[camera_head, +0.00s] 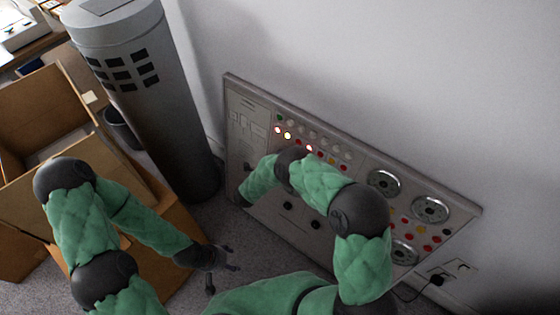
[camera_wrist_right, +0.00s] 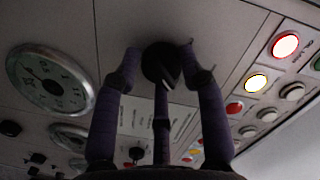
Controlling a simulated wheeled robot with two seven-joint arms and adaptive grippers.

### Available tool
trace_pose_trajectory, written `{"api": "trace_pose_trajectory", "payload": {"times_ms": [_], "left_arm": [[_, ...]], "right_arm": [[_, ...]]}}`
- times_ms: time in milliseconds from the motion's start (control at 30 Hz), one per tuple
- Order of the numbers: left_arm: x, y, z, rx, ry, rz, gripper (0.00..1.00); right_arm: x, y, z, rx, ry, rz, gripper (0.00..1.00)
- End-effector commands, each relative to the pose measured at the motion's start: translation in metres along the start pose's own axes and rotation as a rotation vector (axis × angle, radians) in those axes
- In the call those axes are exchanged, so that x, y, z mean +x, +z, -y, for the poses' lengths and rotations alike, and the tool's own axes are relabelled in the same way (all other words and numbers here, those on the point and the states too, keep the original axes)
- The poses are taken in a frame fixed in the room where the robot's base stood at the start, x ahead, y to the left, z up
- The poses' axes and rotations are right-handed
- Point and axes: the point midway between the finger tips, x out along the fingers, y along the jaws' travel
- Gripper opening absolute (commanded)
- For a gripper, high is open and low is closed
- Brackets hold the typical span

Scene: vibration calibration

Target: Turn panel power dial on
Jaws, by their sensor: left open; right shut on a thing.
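The grey control panel (camera_head: 300,225) leans against the wall in the head view, with rows of buttons and round gauges. In the right wrist view, a black dial knob (camera_wrist_right: 158,64) on the panel sits between the fingertips of my right gripper (camera_wrist_right: 162,60), which is shut on it. The knob has a pale line across its face. In the head view my right arm covers part of the panel, and I cannot make out the right gripper or the knob there. My left gripper (camera_head: 222,262) is open and empty, low in front of the panel.
Lit red and yellow buttons (camera_wrist_right: 257,82) stand beside the knob, and a round gauge (camera_wrist_right: 48,80) lies to its left. A grey cylinder (camera_head: 150,100) and open cardboard boxes (camera_head: 40,115) stand left of the panel. A black plug (camera_head: 437,280) sits in a wall socket.

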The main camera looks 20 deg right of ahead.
Motion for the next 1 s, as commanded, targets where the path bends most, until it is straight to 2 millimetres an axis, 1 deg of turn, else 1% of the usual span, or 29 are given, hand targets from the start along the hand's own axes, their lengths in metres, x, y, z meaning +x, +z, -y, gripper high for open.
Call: {"api": "trace_pose_trajectory", "payload": {"times_ms": [33,67,100,133,167,467,567,667,767,1000], "left_arm": [[0.0,0.0,0.0,0.0,0.0,0.0,0.63],[0.0,0.0,0.0,0.0,0.0,0.0,0.63],[0.0,0.0,0.0,0.0,0.0,0.0,0.63],[0.0,0.0,0.0,0.0,0.0,0.0,0.63],[0.0,0.0,0.0,0.0,0.0,0.0,0.63],[0.0,0.0,0.0,0.0,0.0,0.0,0.63],[0.0,0.0,0.0,0.0,0.0,0.0,0.63],[0.0,0.0,0.0,0.0,0.0,0.0,0.63],[0.0,0.0,0.0,0.0,0.0,0.0,0.63],[0.0,0.0,0.0,0.0,0.0,0.0,0.63]], "right_arm": [[-0.003,0.006,-0.003,-0.007,0.0,0.019,0.09],[-0.003,0.006,-0.003,-0.007,-0.001,0.019,0.09],[-0.003,0.006,-0.003,-0.007,-0.001,0.019,0.5],[-0.003,0.006,-0.003,-0.007,-0.001,0.019,0.58],[-0.003,0.006,-0.003,-0.006,-0.001,0.018,0.63],[-0.001,0.003,0.0,-0.002,0.0,0.01,0.63],[-0.005,0.003,0.0,-0.001,-0.001,0.009,0.63],[-0.015,0.003,0.001,-0.003,-0.003,0.01,0.63],[-0.033,0.003,0.001,-0.003,-0.004,0.013,0.63],[-0.081,0.004,0.001,-0.004,-0.005,0.015,0.63]]}}
